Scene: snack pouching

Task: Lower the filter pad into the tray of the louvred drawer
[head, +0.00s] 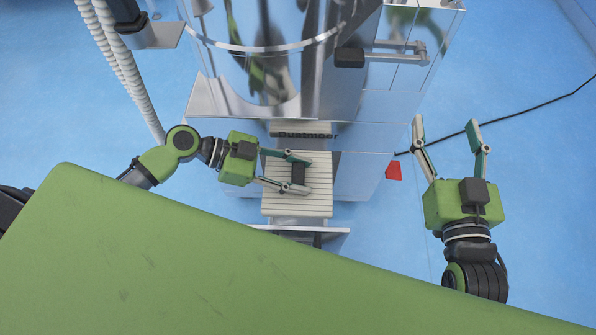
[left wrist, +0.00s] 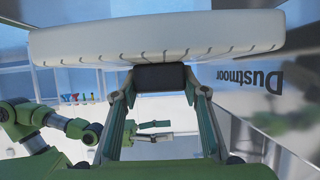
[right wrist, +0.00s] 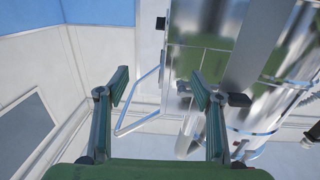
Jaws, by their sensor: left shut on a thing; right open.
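The filter pad (head: 317,205) is a pale ribbed slab with a dark handle (head: 298,174) across its middle. My left gripper (head: 306,175) comes from the left and is shut on that handle. In the left wrist view the pad (left wrist: 155,38) spans the top, with the handle (left wrist: 160,77) between the fingertips. A flat metal ledge (head: 335,232), perhaps the drawer's front, shows just past the pad's near edge. The pad hides the tray, so I cannot tell the gap beneath. My right gripper (head: 446,122) is open and empty, off to the right.
A shiny metal machine (head: 360,100) stands behind the pad, with "Dustmoor" (head: 307,134) lettered on it. A small red object (head: 393,170) is at its right side. A black cable (head: 520,112) crosses the blue floor. A ribbed hose (head: 118,65) hangs at the left.

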